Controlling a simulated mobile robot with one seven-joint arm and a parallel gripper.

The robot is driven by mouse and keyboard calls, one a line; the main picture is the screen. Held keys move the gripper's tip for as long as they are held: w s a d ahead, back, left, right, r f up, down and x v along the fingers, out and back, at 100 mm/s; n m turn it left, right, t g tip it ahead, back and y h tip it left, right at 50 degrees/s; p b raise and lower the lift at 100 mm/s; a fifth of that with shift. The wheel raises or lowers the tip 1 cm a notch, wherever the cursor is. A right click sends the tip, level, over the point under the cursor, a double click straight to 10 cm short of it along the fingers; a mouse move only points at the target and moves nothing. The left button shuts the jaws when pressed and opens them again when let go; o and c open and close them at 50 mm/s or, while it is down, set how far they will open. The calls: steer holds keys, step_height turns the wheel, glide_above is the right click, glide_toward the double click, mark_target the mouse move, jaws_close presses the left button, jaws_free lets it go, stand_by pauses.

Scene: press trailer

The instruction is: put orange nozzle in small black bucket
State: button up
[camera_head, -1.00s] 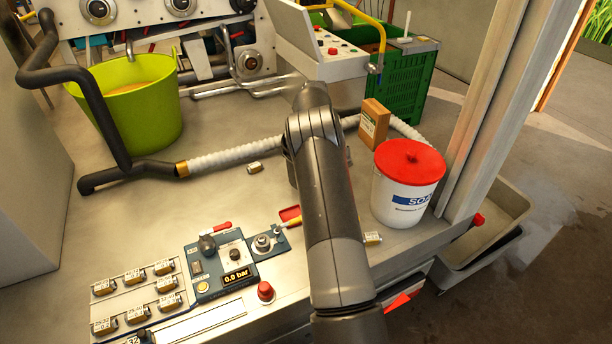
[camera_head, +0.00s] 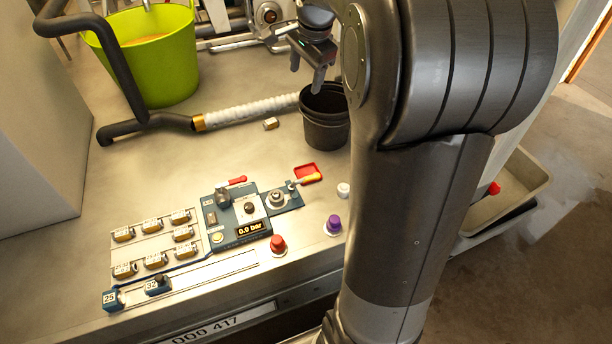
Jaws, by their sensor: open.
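The small black bucket (camera_head: 325,132) stands upright on the metal worktop, left of my arm, with its open top facing up. My gripper (camera_head: 306,80) is above the bucket's rim, fingers pointing down and apart, with nothing visible between them. A red-orange nozzle-like piece (camera_head: 278,243) stands near the worktop's front edge, well away from my gripper; I cannot be sure it is the orange nozzle. The inside of the bucket is dark, so its contents cannot be made out.
A purple piece (camera_head: 333,224) and a white piece (camera_head: 343,190) stand near the front edge. A blue control panel (camera_head: 239,221) lies left of them. A green tub (camera_head: 165,75) and a white ribbed hose (camera_head: 245,112) are behind. My arm hides much of the right side.

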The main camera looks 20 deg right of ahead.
steer(key=s+a+f+n+t, duration=0.1)
steer(key=s+a+n, duration=0.2)
steer(key=s, duration=0.6)
steer(key=s+a+n, duration=0.4)
steer(key=s+n, duration=0.3)
steer(key=s, duration=0.2)
steer(key=s+a+f+n+t, duration=0.1)
steer(key=s+a+n, duration=0.3)
steer(key=s, duration=0.5)
steer(key=shift+f+n+t, duration=0.3)
steer(key=shift+f+n, duration=0.05)
steer(key=shift+n, duration=0.05)
